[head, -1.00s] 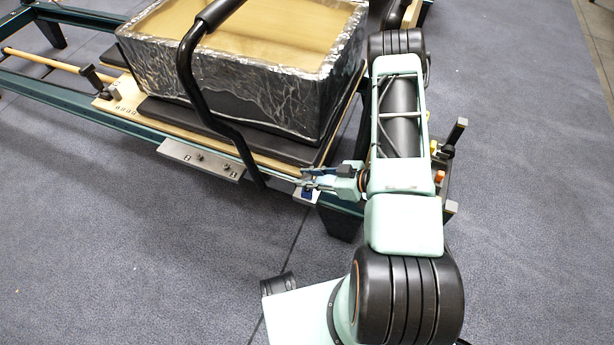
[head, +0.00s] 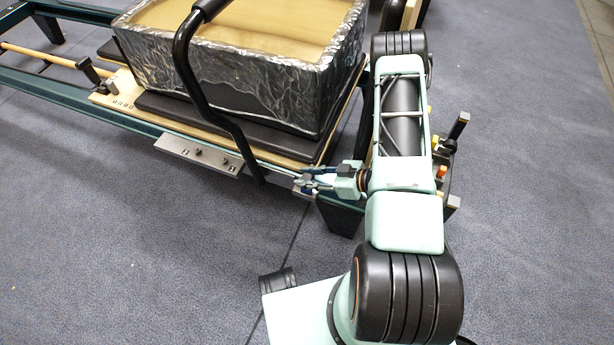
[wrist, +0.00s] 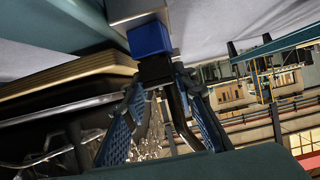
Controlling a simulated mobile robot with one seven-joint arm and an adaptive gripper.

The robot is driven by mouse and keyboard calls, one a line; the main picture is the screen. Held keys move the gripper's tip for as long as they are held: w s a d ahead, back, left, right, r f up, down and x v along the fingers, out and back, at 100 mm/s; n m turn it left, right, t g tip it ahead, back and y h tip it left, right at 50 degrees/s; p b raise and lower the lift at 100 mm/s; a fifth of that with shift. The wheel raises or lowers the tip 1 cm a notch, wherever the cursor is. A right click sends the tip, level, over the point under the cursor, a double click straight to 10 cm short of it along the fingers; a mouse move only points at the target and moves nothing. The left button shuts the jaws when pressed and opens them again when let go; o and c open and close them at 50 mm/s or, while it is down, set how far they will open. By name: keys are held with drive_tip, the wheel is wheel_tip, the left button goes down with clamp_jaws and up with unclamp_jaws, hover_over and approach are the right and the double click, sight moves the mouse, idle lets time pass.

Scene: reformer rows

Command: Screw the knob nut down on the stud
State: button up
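My gripper (wrist: 160,80) shows in the wrist view as two blue ribbed fingers that narrow towards a small black block, which looks like the knob nut (wrist: 155,71). The fingertips lie against its left and right sides and appear shut on it. Beyond the black block, and in line with it, is a blue block (wrist: 150,39) against a grey metal plate (wrist: 138,9). The stud is not visible. In the head view my gripper (head: 311,181) is at the near corner of the reformer frame, and the nut is too small to make out.
A foil-wrapped box (head: 240,80) stands on the reformer carriage. A black bent bar (head: 205,100) rises left of my gripper. A grey plate (head: 198,154) sits on the frame's side. The carpet (head: 130,260) in front is clear.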

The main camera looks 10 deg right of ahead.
drive_tip(key=o, duration=0.4)
drive_tip(key=shift+c, duration=0.2)
drive_tip(key=v, duration=1.2)
wheel_tip(320, 180, up, 7)
drive_tip(key=p, duration=0.6)
